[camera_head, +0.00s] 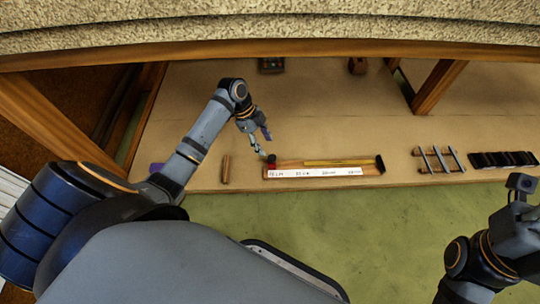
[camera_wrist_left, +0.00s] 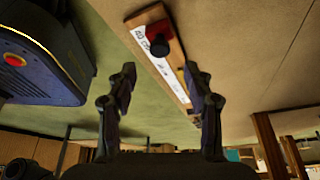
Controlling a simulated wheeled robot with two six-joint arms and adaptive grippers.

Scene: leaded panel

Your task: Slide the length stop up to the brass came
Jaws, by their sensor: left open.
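The length stop (camera_head: 271,160), a small red block with a black knob, sits at the left end of a wooden board (camera_head: 376,170) with a white printed scale strip (camera_head: 315,173). It also shows in the left wrist view (camera_wrist_left: 158,30). A thin yellow rod, the brass came (camera_head: 338,163), lies along the board, right of the stop, with a gap between them. A dark block stands at the board's right end. My left gripper (camera_head: 262,146) is open and empty, just above and behind the stop. In the left wrist view its fingers (camera_wrist_left: 160,76) are wide apart.
A short wooden piece (camera_head: 226,168) lies left of the board. A rack of grey bars (camera_head: 438,160) and a row of black blocks (camera_head: 503,159) lie to the right. The bench behind the board is mostly clear. My right arm is at the right edge; its fingers do not show.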

